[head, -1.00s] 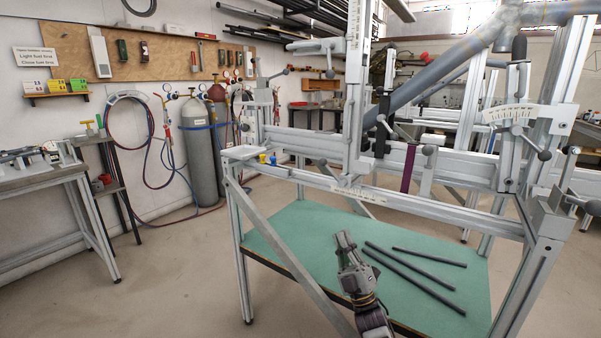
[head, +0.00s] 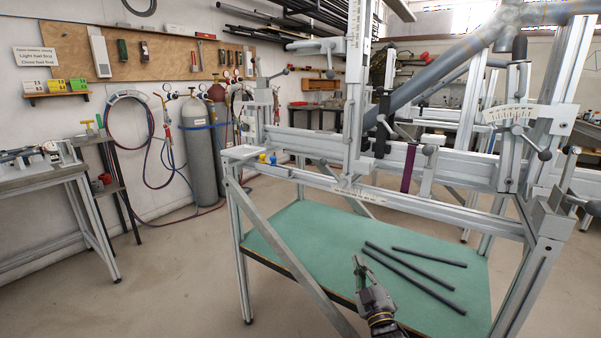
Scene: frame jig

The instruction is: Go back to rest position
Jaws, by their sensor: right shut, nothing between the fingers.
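My right gripper (head: 359,266) is in the lower middle of the head view, over the front edge of the green shelf (head: 315,235) of the frame jig. Its fingers point up and away, and it is shut with nothing in it. Several dark tubes (head: 412,280) lie on the green shelf just to the right of the gripper, apart from it. My left gripper is out of the frame.
The jig's upper rail (head: 320,180) and diagonal brace (head: 275,245) stand close to the gripper. A grey tube frame (head: 430,80) is clamped above. A workbench (head: 35,180) and gas cylinders (head: 197,145) stand at the left. The floor between is clear.

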